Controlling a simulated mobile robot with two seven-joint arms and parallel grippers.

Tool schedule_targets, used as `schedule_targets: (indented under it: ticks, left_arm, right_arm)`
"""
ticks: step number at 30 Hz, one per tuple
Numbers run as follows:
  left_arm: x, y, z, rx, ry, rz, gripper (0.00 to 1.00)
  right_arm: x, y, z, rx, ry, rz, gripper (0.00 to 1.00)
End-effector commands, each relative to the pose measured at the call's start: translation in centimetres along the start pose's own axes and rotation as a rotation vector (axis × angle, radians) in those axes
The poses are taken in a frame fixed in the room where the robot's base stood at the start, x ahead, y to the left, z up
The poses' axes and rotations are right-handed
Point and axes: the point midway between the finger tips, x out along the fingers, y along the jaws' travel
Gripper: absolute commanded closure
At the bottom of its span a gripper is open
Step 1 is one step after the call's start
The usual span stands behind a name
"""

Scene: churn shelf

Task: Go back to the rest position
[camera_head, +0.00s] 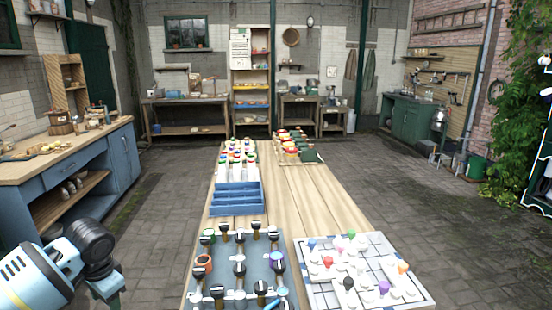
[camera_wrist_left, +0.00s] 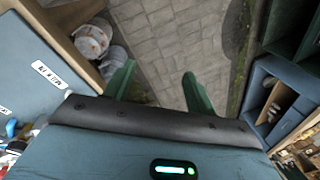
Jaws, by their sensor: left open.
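My left gripper (camera_head: 112,292) is at the lower left of the head view, left of the long wooden table (camera_head: 285,195). It also shows in the left wrist view (camera_wrist_left: 158,82), where its two green fingers stand apart with only the paved floor visible between them. It holds nothing. My right gripper is in neither view.
On the table are a blue-grey board (camera_head: 222,262) with dark-capped items, a white gridded board (camera_head: 330,291) with coloured pieces, and a blue crate (camera_head: 236,207). A blue cabinet (camera_head: 92,170) stands at left. Paved floor (camera_head: 160,215) lies clear between cabinet and table.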

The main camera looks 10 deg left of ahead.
Motion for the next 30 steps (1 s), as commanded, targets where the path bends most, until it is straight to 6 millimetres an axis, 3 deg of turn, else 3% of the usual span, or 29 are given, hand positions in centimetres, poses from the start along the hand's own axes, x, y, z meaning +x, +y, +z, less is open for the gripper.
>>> schedule_targets:
  ticks: [9, 15, 22, 30]
  left_arm:
    - [9.4, 2.5, 2.4, 0.047, 0.155, -0.083, 0.44]
    - [14.2, 4.7, 5.2, 0.117, 0.278, -0.14, 0.44]
    - [17.6, 7.8, 9.4, 0.236, 0.421, -0.184, 0.44]
    - [18.8, 12.0, 14.4, 0.396, 0.575, -0.189, 0.44]
  right_arm:
    - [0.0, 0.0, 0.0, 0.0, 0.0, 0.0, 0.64]
    - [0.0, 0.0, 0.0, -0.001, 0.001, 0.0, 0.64]
    - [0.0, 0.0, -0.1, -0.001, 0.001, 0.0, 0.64]
    - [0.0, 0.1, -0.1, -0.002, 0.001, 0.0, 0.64]
